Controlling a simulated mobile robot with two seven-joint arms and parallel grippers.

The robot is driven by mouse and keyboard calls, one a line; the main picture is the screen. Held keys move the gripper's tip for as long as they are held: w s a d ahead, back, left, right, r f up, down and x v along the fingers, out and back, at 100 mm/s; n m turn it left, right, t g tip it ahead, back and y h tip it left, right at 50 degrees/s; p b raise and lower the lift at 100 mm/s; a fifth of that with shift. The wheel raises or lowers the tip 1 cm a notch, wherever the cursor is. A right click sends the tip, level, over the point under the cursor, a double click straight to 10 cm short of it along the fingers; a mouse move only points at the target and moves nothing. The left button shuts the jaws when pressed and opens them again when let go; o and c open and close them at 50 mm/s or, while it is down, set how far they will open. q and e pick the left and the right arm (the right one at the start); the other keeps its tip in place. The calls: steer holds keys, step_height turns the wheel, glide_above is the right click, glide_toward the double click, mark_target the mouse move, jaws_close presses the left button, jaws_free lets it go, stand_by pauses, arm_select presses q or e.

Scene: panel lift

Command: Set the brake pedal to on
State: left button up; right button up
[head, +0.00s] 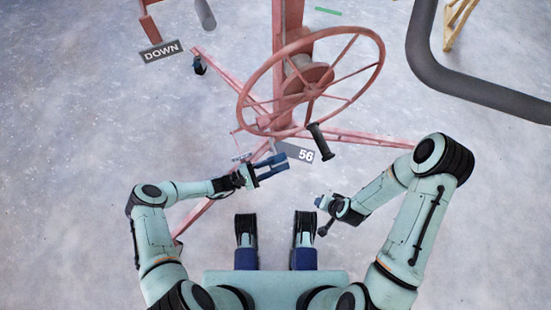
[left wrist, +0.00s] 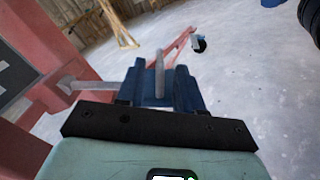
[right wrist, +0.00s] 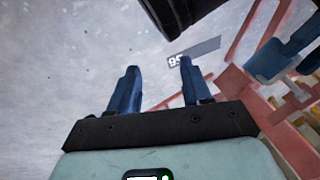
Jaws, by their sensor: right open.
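The brake pedal appears to be a light grey lever on the red stand; it shows in the left wrist view (left wrist: 95,86) as a bar running from the red post toward my left gripper. A grey rod end (left wrist: 159,72) stands between the blue fingers there; contact cannot be told. My right gripper (right wrist: 158,85) is open and empty, over the floor right of the stand's label.
The red lift stand carries a large handwheel (head: 310,78) with a black handle (head: 321,141) above the grippers. A "DOWN" label (head: 162,51) is far left. A dark pipe (head: 470,85) curves at upper right. Floor at left is clear.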

arm_select(q)
steer(key=v, duration=1)
steer(key=shift+a+p, duration=0.25)
steer(key=shift+p, duration=0.05)
arm_select(e)
steer(key=shift+s+a+r, duration=0.35)
steer(key=shift+s+r, duration=0.05)
steer(key=shift+s, duration=0.2)
